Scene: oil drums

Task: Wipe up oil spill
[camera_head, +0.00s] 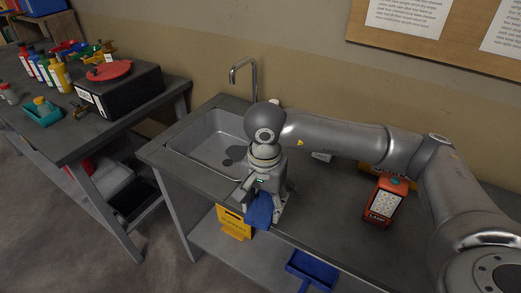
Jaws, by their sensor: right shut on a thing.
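My right gripper (265,212) is at the front edge of the sink counter (325,220), just right of the sink. It points down and is shut on a blue cloth (259,209), which hangs at the counter's front edge. My wrist hides part of the cloth and the counter behind it. I cannot make out an oil spill on the visible surfaces. The sink basin (205,140) has dark round marks near its drain. My left gripper is out of view.
An orange lamp (380,207) stands on the counter at the right. A tap (254,75) rises behind the sink. Below are a yellow sign (234,222) and a blue dustpan (312,269). The left workbench (55,135) holds bottles and a black box (120,92).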

